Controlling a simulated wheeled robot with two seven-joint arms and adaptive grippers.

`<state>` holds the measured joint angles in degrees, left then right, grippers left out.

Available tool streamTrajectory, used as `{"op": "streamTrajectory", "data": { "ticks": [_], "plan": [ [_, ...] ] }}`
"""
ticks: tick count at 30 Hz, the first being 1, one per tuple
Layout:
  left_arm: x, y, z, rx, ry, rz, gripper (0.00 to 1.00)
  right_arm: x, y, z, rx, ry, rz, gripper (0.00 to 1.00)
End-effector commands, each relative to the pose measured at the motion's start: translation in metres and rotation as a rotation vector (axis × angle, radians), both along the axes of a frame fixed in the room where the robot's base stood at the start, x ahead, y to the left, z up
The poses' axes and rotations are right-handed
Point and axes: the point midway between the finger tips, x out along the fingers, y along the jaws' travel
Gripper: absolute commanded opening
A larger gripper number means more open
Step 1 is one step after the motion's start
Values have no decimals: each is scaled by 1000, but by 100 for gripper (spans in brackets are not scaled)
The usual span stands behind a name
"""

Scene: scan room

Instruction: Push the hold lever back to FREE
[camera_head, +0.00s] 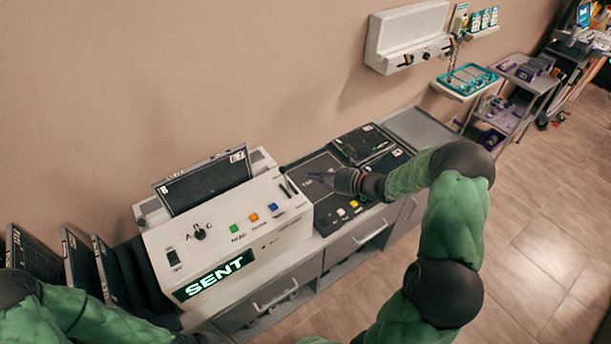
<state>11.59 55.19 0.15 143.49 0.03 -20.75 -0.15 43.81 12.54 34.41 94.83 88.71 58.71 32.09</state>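A white console (215,235) stands on the counter, with a lit green "SENT" display (214,276) on its front. A thin dark lever (286,178) stands up from a slot at the console's right end. I take it for the hold lever; its FREE marking is too small to read. My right gripper (318,179) is just right of the lever, over the dark panel, pointing left. A small gap seems to show between its fingertips and the lever. Its fingers are too small to tell open from shut. My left arm shows at the lower left; its gripper is out of view.
The console also carries a knob (200,233) marked A B C, an ON/OFF switch (173,257) and several coloured buttons. A dark cassette (206,184) stands behind it. More dark panels (108,274) stand at left. A grey trolley (534,84) is at upper right.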

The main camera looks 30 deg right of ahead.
Motion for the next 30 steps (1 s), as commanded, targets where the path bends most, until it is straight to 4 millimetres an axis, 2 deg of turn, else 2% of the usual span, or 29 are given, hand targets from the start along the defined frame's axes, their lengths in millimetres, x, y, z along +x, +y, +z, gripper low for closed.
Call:
{"op": "streamTrajectory", "data": {
  "ticks": [6, 12, 30],
  "plan": [
    [1, 0, 1, 0, -2, 2, 0, -28, -20, 18, -1, 1, -2, 0],
    [0, 0, 2, 0, -1, 0, 0, -40, -28, 25, -1, 1, 0, 0],
    [1, 0, 2, 0, -1, 0, 0, -41, -29, 26, 0, 1, 2, 0]
  ]
}}
